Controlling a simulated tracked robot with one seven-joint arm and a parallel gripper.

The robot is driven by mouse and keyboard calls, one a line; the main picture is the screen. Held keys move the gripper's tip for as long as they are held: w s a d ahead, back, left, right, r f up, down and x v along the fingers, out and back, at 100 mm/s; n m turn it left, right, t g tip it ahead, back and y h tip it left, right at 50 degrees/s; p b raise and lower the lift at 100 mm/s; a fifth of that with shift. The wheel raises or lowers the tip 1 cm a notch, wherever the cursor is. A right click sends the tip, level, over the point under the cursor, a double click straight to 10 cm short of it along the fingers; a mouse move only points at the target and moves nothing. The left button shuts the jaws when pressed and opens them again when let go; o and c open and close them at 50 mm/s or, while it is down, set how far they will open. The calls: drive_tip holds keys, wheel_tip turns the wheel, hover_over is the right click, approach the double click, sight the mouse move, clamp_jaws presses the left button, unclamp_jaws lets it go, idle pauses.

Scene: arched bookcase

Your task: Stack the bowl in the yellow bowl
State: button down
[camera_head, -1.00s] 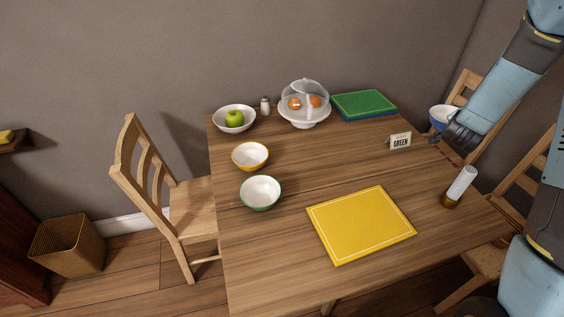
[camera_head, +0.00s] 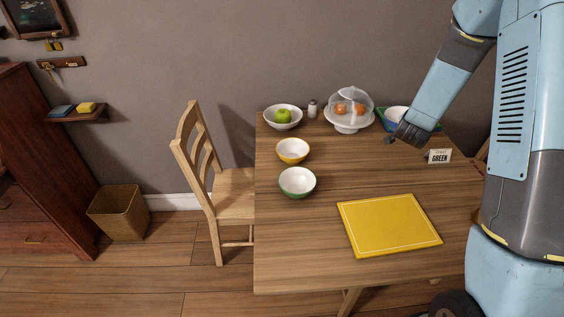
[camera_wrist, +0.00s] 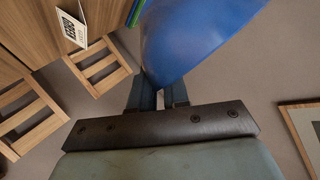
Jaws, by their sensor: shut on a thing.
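A blue bowl with a white inside (camera_head: 396,114) is held by my gripper (camera_head: 397,138) in the air at the back right of the table, in front of the green board. In the wrist view the blue bowl (camera_wrist: 195,38) fills the upper middle, with its wall between the fingertips of my gripper (camera_wrist: 158,92). The yellow bowl (camera_head: 293,151), white inside, stands upright and empty on the left part of the table, to the left of my gripper and apart from it.
A green-rimmed bowl (camera_head: 297,183) stands just in front of the yellow bowl. Behind are a white bowl with a green apple (camera_head: 283,117), a shaker (camera_head: 312,109) and a domed cake stand (camera_head: 350,112). A sign (camera_head: 438,156) and yellow board (camera_head: 390,225) are on the right.

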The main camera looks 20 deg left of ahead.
drive_tip(key=shift+a, duration=0.3)
